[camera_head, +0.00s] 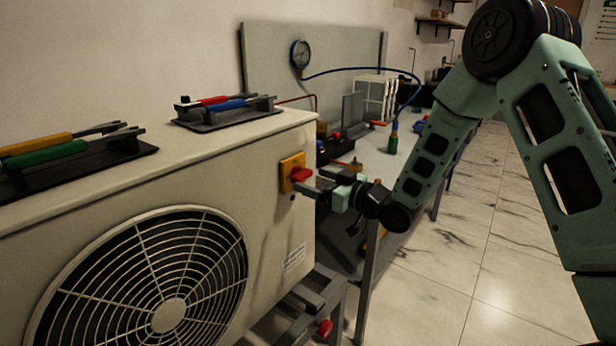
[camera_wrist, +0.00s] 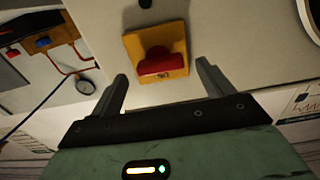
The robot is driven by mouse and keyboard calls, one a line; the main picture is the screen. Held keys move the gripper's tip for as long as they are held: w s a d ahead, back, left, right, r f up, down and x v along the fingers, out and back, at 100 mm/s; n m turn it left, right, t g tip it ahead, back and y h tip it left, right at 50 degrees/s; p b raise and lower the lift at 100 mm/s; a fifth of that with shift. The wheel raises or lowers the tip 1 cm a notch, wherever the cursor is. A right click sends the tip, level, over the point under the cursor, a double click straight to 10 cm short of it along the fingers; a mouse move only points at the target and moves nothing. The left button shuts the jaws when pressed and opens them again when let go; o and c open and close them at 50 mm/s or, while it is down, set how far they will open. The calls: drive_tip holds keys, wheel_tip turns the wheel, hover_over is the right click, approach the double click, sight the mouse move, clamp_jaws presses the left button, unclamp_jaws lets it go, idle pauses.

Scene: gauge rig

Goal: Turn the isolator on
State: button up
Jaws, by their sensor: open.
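In the wrist view the yellow plate (camera_wrist: 132,47) and the red knob (camera_wrist: 161,64) lie ahead, between my fingers. My gripper (camera_wrist: 163,85) is open and empty, with one finger at each side of the knob and apart from it in that picture. In the head view my gripper (camera_head: 312,188) is close to the knob's right side. I cannot tell whether a finger touches it. A small marking below the knob is too blurred to read.
Tool trays (camera_head: 228,112) with coloured handles lie on top of the fan unit. A workbench (camera_head: 400,150) behind holds a panel with a gauge (camera_head: 300,54), a blue hose (camera_head: 360,69) and small parts. Tiled floor (camera_head: 470,250) to the right is clear.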

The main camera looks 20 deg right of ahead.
sight(300, 176)
drive_tip(key=shift+x, duration=1.4)
drive_tip(key=shift+c, duration=0.3)
drive_tip(key=c, duration=0.9)
drive_tip(key=shift+c, duration=0.2)
